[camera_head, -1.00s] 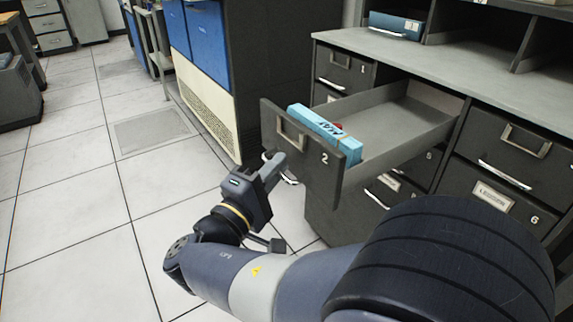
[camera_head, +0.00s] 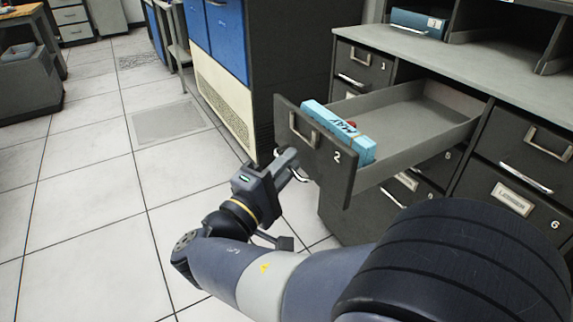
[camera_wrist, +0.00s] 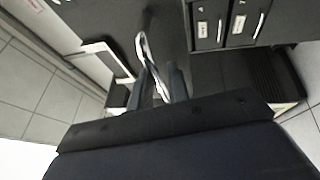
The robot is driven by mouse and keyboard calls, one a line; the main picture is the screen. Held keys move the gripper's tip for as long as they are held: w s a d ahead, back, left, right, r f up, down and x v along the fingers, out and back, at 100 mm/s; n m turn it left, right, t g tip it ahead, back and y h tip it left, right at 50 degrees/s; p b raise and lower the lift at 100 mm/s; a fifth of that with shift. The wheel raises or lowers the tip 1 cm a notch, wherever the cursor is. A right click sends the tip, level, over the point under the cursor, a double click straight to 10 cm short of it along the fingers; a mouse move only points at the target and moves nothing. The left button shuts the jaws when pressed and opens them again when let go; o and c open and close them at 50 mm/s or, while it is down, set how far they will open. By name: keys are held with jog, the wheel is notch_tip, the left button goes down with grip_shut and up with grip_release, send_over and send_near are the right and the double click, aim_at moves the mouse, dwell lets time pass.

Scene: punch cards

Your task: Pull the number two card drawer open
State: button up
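The number two drawer (camera_head: 345,178) stands far out of the cabinet, with its dark front, a label holder and a white "2". A light blue box (camera_head: 338,132) marked "MAY" lies inside behind the front. My gripper (camera_head: 291,161) is at the lower part of the drawer front, at its silver handle (camera_head: 301,178). In the wrist view the curved handle (camera_wrist: 149,62) runs between the two fingers of my gripper (camera_wrist: 162,82), which look closed around it. The exact contact is partly hidden.
The grey cabinet top (camera_head: 480,62) carries a blue box (camera_head: 418,22) in a cubby. Drawer one (camera_head: 362,66) and drawer six (camera_head: 520,195) are shut. A blue-doored unit (camera_head: 215,40) stands to the left. The tiled floor (camera_head: 90,220) on the left is clear.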

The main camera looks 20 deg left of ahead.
jog(key=p+v, duration=0.2)
jog(key=v, duration=0.8)
jog(key=shift+s, duration=0.35)
jog(key=shift+w+a+f, duration=0.1)
jog(key=b+x, duration=0.2)
jog(key=x, duration=0.9)
